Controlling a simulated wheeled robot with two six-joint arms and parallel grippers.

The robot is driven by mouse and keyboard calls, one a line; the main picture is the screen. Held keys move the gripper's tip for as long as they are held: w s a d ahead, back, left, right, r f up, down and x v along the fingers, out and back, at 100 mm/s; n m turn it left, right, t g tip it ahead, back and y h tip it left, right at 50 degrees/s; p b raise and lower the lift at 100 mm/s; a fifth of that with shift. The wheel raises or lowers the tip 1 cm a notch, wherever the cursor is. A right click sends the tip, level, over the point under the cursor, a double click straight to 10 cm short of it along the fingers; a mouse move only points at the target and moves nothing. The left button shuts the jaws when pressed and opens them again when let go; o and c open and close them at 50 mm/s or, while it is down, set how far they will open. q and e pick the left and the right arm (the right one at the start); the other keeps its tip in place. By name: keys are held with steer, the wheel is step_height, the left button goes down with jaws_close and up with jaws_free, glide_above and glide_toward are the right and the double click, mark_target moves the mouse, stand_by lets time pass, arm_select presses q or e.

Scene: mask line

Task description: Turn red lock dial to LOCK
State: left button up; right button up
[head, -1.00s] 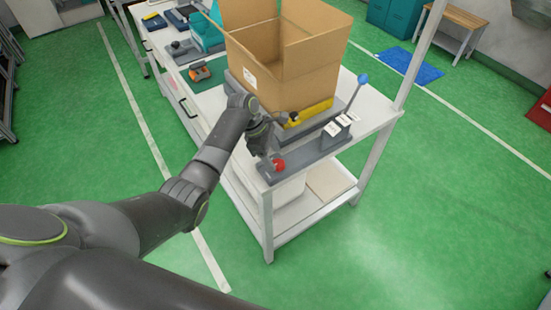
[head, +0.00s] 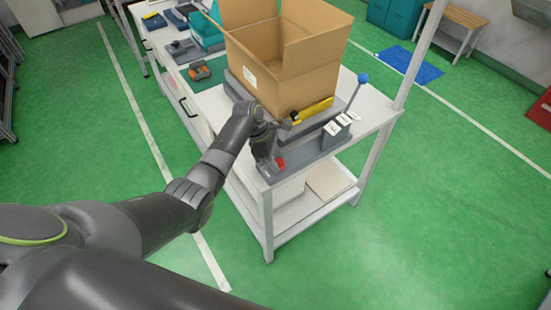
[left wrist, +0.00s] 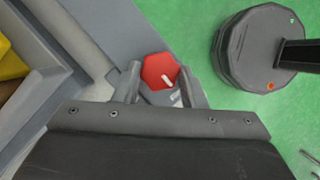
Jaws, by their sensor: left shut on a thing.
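The red lock dial (head: 281,163) sits near the front corner of the grey fixture (head: 308,152) on the white table. In the left wrist view the dial (left wrist: 160,71) is a red faceted knob with a white pointer mark, which points toward the lower right of that picture. A small label beside it is partly hidden and I cannot read it. My left gripper (left wrist: 160,85) is shut on the dial, with one finger on each side of it. In the head view the gripper (head: 273,165) partly covers the dial. My right gripper is not in view.
An open cardboard box (head: 285,60) stands behind the dial, with a yellow part (head: 315,110) in front of it.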

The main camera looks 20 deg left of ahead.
arm_select(q)
steer(key=shift+m, duration=0.3)
steer(key=m, duration=0.1)
steer(key=m+g, duration=0.1)
steer(key=shift+w+m, duration=0.2)
steer(key=shift+m, duration=0.1)
steer(key=m, duration=0.1)
steer(key=m+g, duration=0.1)
steer(key=m, duration=0.1)
steer(key=shift+w+d+m+g+y+b, duration=0.1)
steer(key=shift+w+m+g+y+b, duration=0.05)
steer(key=shift+m+g+y+b, duration=0.15)
steer(key=m+g+y+b, duration=0.1)
steer(key=m, duration=0.2)
steer(key=m+b, duration=0.2)
steer(key=m, duration=0.1)
steer(key=shift+w+d+f+g+y, duration=0.1)
steer(key=shift+w+d+g+y, duration=0.05)
steer(key=shift+g+y, duration=0.25)
steer(key=m+b, duration=0.1)
steer(key=m, duration=0.1)
steer(key=m+y+b, duration=0.1)
steer(key=m, duration=0.2)
steer(key=shift+d+g+y, duration=0.2)
steer(key=shift+g+y, duration=0.1)
steer(key=o, duration=1)
